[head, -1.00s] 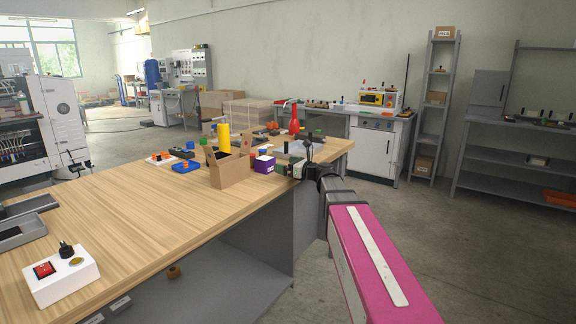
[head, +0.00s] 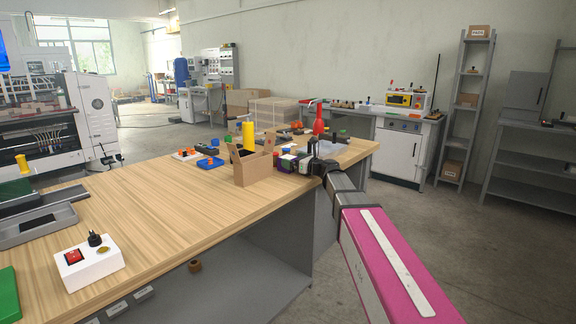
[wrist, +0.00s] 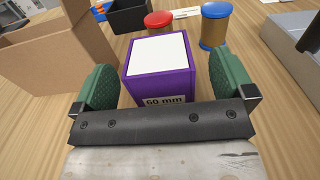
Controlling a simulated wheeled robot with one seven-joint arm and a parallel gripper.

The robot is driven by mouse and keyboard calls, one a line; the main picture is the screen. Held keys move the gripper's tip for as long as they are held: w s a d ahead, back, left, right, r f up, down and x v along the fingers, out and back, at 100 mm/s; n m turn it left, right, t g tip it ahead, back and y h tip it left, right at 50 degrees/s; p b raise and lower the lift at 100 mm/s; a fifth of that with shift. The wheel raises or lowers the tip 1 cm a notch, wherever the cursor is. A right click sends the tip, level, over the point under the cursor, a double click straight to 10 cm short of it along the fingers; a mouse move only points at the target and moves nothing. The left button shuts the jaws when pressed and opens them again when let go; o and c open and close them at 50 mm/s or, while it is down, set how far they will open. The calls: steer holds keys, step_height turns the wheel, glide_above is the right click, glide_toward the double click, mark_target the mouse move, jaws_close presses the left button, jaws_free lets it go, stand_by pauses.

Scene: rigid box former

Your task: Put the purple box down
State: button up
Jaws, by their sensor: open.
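The purple box (wrist: 158,83) has a white top and a "60 mm" label on its near side. In the wrist view it stands upright on the wooden table, between the green pads of my open gripper (wrist: 160,88). A gap shows between each pad and the box, so I am not holding it. In the head view the purple box (head: 287,161) is small, just right of the open cardboard box, with my gripper (head: 300,163) at its right side, partly hiding it.
An open cardboard box (head: 254,168) stands close on the left. A red-topped item (wrist: 158,20) and a blue-lidded jar (wrist: 214,26) stand just behind the purple box. A grey tray (head: 331,147) lies to the right. The table's (head: 170,215) near-left middle is clear.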

mark_target(288, 157)
steer(key=x, duration=0.3)
steer(key=shift+w+a, duration=0.1)
steer(key=shift+a, duration=0.1)
steer(key=c, duration=1.1)
steer(key=shift+r, duration=0.1)
steer(key=shift+c, duration=0.2)
